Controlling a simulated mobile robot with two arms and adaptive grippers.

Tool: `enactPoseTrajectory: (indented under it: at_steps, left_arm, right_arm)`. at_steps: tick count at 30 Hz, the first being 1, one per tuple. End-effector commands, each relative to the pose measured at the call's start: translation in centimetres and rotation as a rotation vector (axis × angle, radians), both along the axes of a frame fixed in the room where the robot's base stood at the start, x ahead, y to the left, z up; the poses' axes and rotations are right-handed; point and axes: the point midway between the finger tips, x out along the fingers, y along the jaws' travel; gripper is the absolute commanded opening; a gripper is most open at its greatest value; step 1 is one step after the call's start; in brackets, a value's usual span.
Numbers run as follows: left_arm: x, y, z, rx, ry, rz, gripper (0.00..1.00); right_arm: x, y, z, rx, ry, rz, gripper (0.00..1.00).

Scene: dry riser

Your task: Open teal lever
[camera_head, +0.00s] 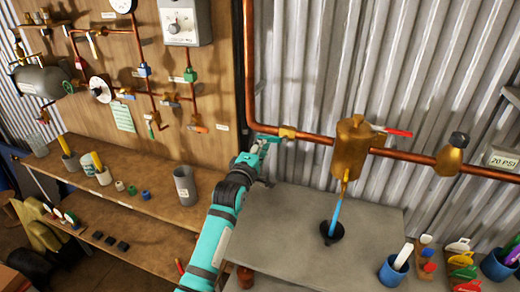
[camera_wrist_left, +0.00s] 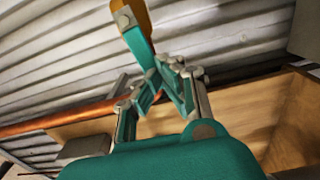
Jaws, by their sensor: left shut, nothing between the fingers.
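The teal lever (camera_head: 268,137) sits on a brass valve (camera_head: 287,132) on the copper pipe, in the upper middle of the head view. It points left from the valve. In the left wrist view the lever (camera_wrist_left: 139,46) runs down from the brass body (camera_wrist_left: 134,14) to my fingers. My left gripper (camera_head: 257,152) is just below and left of the lever, its teal fingers hard to separate from it. It also shows in the left wrist view (camera_wrist_left: 165,86), shut and empty at the lever's free end; contact cannot be told. My right gripper is not in view.
A brass tank (camera_head: 351,150) and a red lever (camera_head: 397,132) are on the same pipe to the right. A grey table (camera_head: 290,225) with a black funnel (camera_head: 331,233) stands below. A wooden panel (camera_head: 200,100) with pipes and gauges is on the left.

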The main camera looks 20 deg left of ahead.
Motion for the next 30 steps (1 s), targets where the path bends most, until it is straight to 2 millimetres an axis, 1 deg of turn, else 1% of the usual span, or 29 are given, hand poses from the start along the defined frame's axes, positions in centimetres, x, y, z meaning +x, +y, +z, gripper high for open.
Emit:
enactPoseTrajectory:
  at_steps: [1,5,14,20,23,25,30]
  left_arm:
    - [0.2,0.0,0.7,-0.001,-0.001,0.0,0.0]
    - [0.4,0.0,0.9,0.0,-0.002,-0.001,0.0]
    - [0.4,-0.1,0.8,0.0,-0.002,-0.002,0.0]
    - [0.2,-0.3,0.2,-0.001,0.001,-0.002,0.0]
    - [-0.8,-0.2,0.5,-0.001,0.001,-0.002,0.0]
    - [-1.9,-0.1,0.6,-0.001,0.002,-0.002,0.0]
    - [-4.4,0.0,0.5,-0.001,0.002,-0.001,0.0]
  right_arm:
    - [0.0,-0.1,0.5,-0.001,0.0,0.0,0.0]
    - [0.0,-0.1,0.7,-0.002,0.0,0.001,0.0]
    - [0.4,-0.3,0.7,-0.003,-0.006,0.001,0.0]
    - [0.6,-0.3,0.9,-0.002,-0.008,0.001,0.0]
    - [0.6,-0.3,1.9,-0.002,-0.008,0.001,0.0]
    - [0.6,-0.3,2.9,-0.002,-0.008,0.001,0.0]
    - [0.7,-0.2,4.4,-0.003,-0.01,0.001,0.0]
